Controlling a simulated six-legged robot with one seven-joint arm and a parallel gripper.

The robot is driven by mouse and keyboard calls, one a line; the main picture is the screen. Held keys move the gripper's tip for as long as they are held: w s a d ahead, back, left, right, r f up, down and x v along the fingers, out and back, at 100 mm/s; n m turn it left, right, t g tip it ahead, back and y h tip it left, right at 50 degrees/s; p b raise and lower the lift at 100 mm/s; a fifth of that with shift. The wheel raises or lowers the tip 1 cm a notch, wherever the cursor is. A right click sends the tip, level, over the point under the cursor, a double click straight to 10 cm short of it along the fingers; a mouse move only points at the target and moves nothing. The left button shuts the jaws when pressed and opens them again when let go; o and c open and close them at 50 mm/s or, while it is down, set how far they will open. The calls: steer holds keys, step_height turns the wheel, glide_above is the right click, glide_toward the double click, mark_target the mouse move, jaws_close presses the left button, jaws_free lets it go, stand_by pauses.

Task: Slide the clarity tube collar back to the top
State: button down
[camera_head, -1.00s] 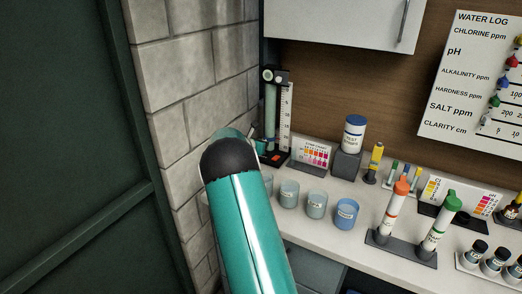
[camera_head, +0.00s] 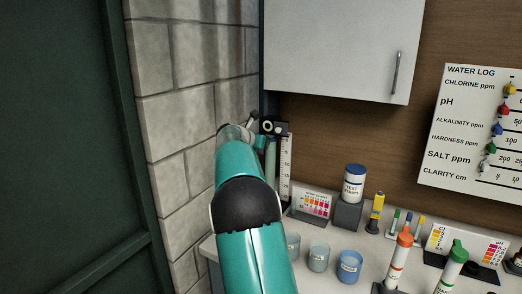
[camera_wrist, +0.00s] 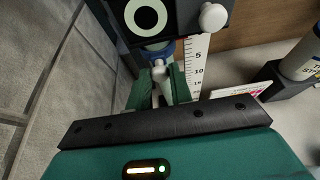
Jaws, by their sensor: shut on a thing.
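The clarity tube (camera_head: 270,158) stands upright against the back wall beside a white scale (camera_head: 285,165), partly hidden by my arm. Its dark top bracket (camera_wrist: 180,18) carries a black-and-white ring disc (camera_wrist: 146,15) and a white knob (camera_wrist: 213,17). In the wrist view, a blue collar (camera_wrist: 155,52) sits close under this bracket; I cannot tell whether they touch. My gripper (camera_wrist: 160,84) is shut on the collar's pale grip, just below the blue ring. In the head view, my arm hides the fingers and collar.
A brick wall (camera_head: 190,110) stands close on the left, and a white cabinet (camera_head: 340,45) hangs above on the right. A colour chart (camera_head: 311,203), a test-strip jar (camera_head: 353,184) and cups (camera_head: 318,257) stand on the counter to the right.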

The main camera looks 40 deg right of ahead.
steer(key=shift+r, duration=0.4)
steer(key=c, duration=1.7)
jaws_free()
steer(key=o, duration=0.4)
steer(key=shift+o, duration=0.2)
steer(key=v, duration=1.3)
steer(key=shift+a, duration=0.4)
steer(key=shift+s+f, duration=0.1)
steer(key=shift+s, duration=0.05)
